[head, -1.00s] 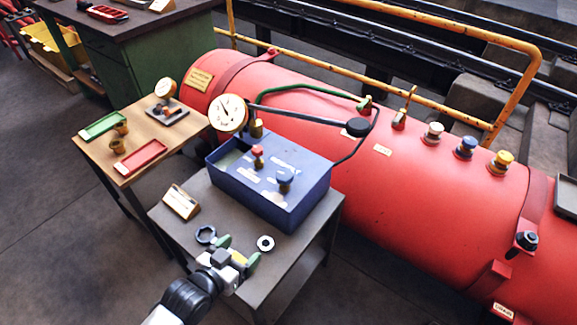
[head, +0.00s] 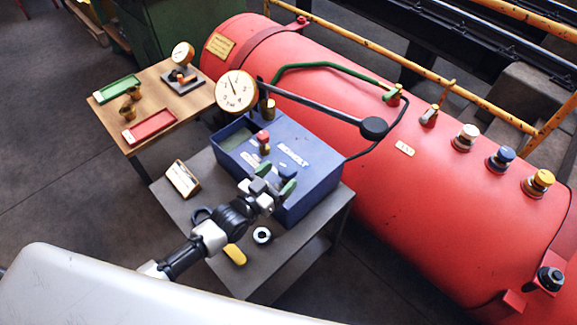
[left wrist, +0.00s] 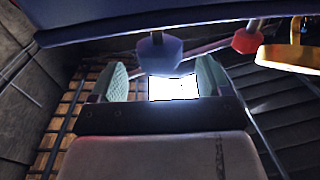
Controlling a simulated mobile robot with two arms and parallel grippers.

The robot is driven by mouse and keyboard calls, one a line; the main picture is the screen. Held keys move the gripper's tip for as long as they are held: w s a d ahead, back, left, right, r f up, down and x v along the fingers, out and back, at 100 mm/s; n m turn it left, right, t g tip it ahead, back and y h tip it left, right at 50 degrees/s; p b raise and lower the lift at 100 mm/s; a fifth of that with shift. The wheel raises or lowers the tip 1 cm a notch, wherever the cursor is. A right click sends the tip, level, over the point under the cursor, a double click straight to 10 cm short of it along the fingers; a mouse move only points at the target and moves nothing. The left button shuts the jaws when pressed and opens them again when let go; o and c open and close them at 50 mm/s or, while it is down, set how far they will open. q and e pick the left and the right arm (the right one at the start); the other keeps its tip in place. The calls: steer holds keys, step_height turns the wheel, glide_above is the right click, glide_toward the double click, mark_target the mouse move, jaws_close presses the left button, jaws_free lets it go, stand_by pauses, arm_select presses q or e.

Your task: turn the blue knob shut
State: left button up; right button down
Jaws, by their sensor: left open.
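The blue knob (head: 287,171) stands on top of the blue box (head: 315,195), to the right of a red knob (head: 263,138). My left gripper (head: 275,181) is open at the near side of the box, its green fingertips close to the blue knob and partly covering it. In the left wrist view the blue knob (left wrist: 158,53) shows just beyond and between the two open fingers (left wrist: 161,80), with no clear contact. The red knob (left wrist: 246,41) is to its right there. My right gripper is not in view.
The box stands on a grey table (head: 285,262) with a small sign (head: 183,178), a metal ring (head: 262,235) and a yellow piece (head: 235,254). A dial gauge (head: 236,91) rises behind the box. A red boiler (head: 400,185) lies close behind. A wooden table (head: 165,95) is at left.

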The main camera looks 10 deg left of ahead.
mark_target(288, 167)
arm_select(q)
steer(key=shift+x, duration=2.05)
steer(key=c, duration=0.9)
steer(key=m+g+h+b, duration=0.1)
steer(key=m+h+b, duration=0.1)
steer(key=b, duration=0.1)
steer(key=shift+w+f+g+h, duration=0.1)
steer(key=shift+f+g+h, duration=0.05)
steer(key=shift+g+h, duration=0.15)
steer(key=shift+r+m+g+h+b, duration=0.2)
steer(key=shift+m+g+h+b, duration=0.35)
steer(key=shift+b, duration=0.25)
steer(key=o, duration=0.9)
